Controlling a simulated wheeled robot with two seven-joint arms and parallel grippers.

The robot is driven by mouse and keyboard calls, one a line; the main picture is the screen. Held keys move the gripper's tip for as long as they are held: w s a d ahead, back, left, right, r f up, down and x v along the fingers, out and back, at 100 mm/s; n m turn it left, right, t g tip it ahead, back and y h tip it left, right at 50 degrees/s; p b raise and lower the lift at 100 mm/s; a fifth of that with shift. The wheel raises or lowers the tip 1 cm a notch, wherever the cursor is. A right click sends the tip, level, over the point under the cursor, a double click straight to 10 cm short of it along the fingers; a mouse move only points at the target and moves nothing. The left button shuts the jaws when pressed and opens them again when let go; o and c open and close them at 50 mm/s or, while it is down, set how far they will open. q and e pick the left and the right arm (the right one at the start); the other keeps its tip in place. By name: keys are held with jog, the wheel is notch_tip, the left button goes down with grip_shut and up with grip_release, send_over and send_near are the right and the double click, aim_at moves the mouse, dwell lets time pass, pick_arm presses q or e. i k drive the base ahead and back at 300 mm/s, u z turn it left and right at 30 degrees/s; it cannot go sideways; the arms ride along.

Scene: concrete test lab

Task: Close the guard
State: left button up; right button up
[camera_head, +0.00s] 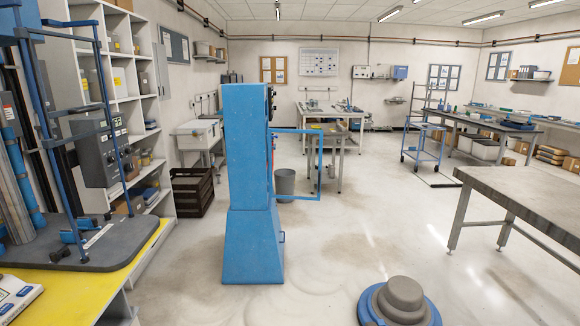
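A tall blue machine (246,185) stands on the floor at the middle left, on a flared blue base. A thin blue rectangular frame (320,165), which looks like the guard, juts out from its right side. The frame stands away from the cabinet at its outer edge, so it looks open. I see the background through it and cannot tell if it holds a clear panel. The machine's front faces right and is mostly hidden from me. Neither of my grippers is in view.
A yellow-topped bench (112,272) with another blue-framed machine (98,150) is at the left. A grey table (530,195) is at the right. A grey bin (285,184) and a metal table (341,160) stand behind the frame. Open concrete floor (385,215) lies right of the machine.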

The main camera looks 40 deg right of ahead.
aim_at(268, 138)
jog(key=z, duration=1.45)
jog(key=i, duration=1.45)
jog(key=u, duration=0.7)
jog(key=i, duration=0.6)
jog(key=u, duration=0.8)
jog(key=i, duration=0.95)
jog(key=z, duration=0.6)
jog(key=i, duration=0.75)
jog(key=z, duration=0.65)
